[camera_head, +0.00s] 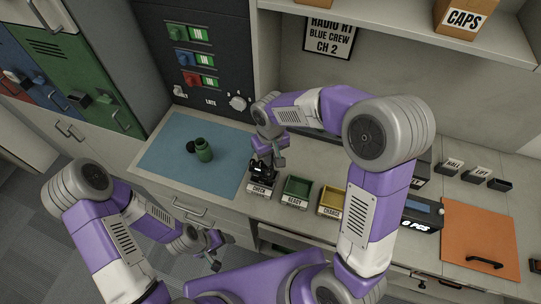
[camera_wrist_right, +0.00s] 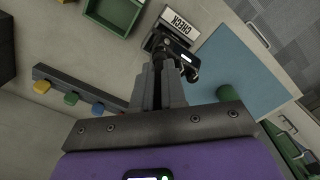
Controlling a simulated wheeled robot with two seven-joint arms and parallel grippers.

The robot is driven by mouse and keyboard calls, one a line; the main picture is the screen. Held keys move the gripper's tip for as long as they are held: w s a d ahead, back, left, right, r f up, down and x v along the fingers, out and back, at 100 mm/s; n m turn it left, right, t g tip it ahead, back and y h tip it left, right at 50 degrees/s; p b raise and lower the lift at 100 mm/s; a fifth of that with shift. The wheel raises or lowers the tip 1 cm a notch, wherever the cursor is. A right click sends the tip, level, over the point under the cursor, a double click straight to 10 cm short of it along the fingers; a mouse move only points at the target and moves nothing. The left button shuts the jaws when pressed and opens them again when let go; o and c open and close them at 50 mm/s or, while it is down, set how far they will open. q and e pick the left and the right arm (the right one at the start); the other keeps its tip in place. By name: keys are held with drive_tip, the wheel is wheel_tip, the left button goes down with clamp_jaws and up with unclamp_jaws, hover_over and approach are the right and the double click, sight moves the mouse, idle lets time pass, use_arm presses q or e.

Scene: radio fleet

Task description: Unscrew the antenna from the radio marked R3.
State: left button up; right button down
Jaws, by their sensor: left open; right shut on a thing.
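My right gripper (camera_head: 266,160) is at the black CHECK tray (camera_head: 260,189), on the counter beside the blue mat. In the right wrist view its fingers (camera_wrist_right: 163,62) are shut on a dark radio-like thing (camera_wrist_right: 178,50) with a small lit display, next to the CHECK label (camera_wrist_right: 180,24). No R3 mark is readable, and the fingers hide part of this thing, so I cannot make out its antenna. My left gripper (camera_head: 213,251) is open and empty, low in front of the counter's drawers.
A green bottle-like thing (camera_head: 204,151) and a small dark piece (camera_head: 191,147) are on the blue mat (camera_head: 165,150). The green READY tray (camera_head: 297,190) and yellow CHARGE tray (camera_head: 331,202) stand to the right. An orange mat (camera_head: 482,240) lies further right.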

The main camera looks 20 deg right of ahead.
drive_tip(key=n, duration=0.4)
drive_tip(key=shift+n+p, duration=0.3)
drive_tip(key=shift+p, duration=0.1)
drive_tip(key=shift+r+n+p, duration=0.1)
drive_tip(key=shift+n+p, duration=0.3)
drive_tip(key=shift+n, duration=1.9)
drive_tip(key=n+p, duration=0.1)
drive_tip(key=n, duration=0.2)
drive_tip(key=shift+p, duration=0.35)
drive_tip(key=shift+n, duration=0.8)
drive_tip(key=c, duration=1.1)
unclamp_jaws()
